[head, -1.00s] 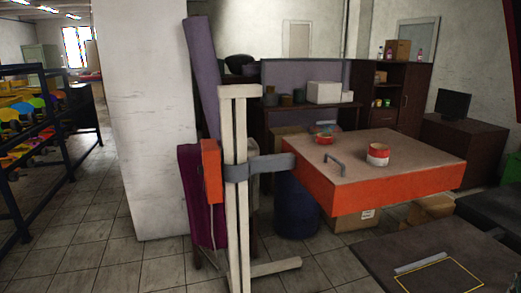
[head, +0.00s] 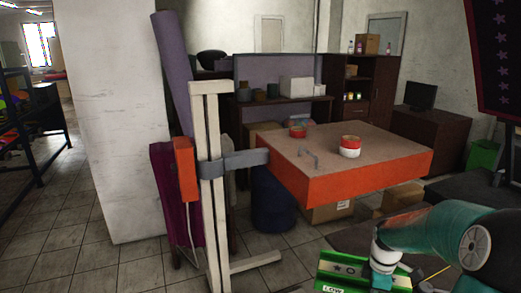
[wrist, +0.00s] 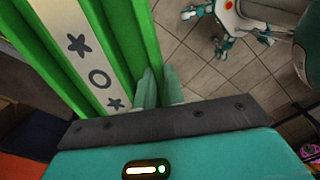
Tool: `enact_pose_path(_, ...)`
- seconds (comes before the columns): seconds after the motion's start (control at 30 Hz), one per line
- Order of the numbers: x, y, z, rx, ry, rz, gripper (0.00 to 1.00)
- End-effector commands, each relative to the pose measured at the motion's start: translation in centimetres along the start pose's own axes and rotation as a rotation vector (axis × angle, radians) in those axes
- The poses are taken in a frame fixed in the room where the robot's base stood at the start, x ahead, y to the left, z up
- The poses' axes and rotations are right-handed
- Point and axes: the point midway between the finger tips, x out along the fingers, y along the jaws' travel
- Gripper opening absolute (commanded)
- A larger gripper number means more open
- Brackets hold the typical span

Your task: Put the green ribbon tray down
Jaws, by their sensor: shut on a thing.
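The green ribbon tray (head: 328,272) is at the bottom of the head view, cut off by the frame edge. It has green walls, a pale strip with dark stars and a white label on its near side. In the wrist view the tray (wrist: 70,40) fills the upper left, with its white strip of dark stars and a ring. My gripper (wrist: 159,85) is shut on the tray's right-hand wall. In the head view my gripper (head: 383,268) is at the tray's right end. The tray's underside is hidden, and I cannot tell what is directly below it.
A dark low surface (head: 345,237) lies behind my arm, with part of a yellow line (head: 437,273). Tiled floor (head: 110,265) is open at left.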

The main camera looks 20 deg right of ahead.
Motion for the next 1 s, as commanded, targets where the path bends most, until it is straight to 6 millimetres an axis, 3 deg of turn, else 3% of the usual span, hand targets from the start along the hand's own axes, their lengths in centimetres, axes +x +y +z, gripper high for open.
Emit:
enact_pose_path(0.03, 0.5, 0.5, -1.7, 0.027, 0.001, -0.001, 0.00)
enact_pose_path(0.23, 2.4, 1.6, -7.1, 0.187, 0.000, -0.001, 0.00)
enact_pose_path(0.53, 5.8, 2.0, -16.0, 0.434, -0.001, -0.001, 0.00)
enact_pose_path(0.77, 8.8, 0.9, -23.4, 0.631, -0.001, -0.001, 0.00)
enact_pose_path(1.0, 12.1, -1.6, -30.7, 0.836, -0.002, 0.000, 0.00)
